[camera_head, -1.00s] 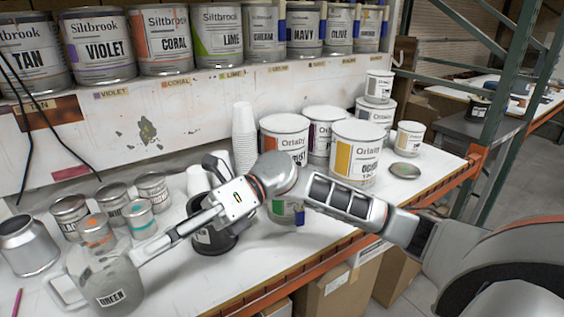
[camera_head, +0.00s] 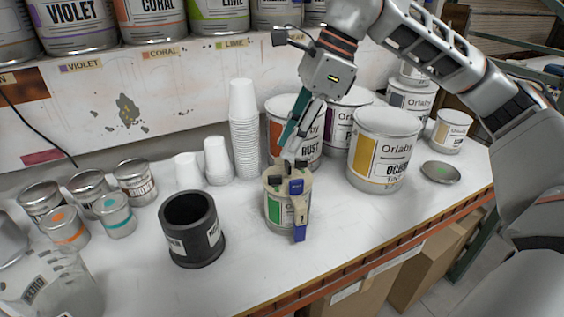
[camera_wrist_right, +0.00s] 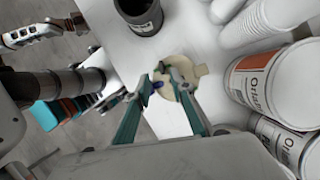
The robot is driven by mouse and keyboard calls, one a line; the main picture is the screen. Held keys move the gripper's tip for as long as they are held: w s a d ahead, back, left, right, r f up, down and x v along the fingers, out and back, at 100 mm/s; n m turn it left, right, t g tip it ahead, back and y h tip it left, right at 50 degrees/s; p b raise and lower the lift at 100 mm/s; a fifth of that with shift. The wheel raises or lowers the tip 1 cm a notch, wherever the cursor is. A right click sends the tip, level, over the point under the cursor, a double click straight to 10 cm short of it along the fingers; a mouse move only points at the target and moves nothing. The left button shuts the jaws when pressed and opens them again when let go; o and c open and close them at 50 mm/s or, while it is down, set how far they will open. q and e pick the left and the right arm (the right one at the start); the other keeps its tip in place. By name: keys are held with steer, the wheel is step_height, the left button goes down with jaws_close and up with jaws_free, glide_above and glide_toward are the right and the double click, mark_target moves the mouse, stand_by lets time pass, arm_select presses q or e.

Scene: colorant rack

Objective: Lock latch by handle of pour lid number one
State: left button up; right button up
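A small can (camera_head: 273,208) with a green label stands on the table in the head view. A beige pour lid (camera_head: 271,179) sits on it, with a blue piece (camera_head: 299,232) hanging down its front. In the right wrist view the lid (camera_wrist_right: 168,101) lies under my fingers, with a bit of blue near the left fingertip. My right gripper (camera_head: 291,152) points down at the lid from above. Its two teal fingers stand apart in the right wrist view (camera_wrist_right: 166,84). I cannot tell whether a fingertip touches the latch.
A black cup (camera_head: 192,232) stands left of the can. Stacked white cups (camera_head: 243,130) and large Orlaby cans (camera_head: 385,150) stand behind. Small tins (camera_head: 118,215) and a clear jug (camera_head: 60,290) are at left. The table front between is clear.

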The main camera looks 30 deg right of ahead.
mark_target(273, 176)
steer(key=x, duration=0.7)
steer(key=shift+f, duration=0.25)
jaws_close()
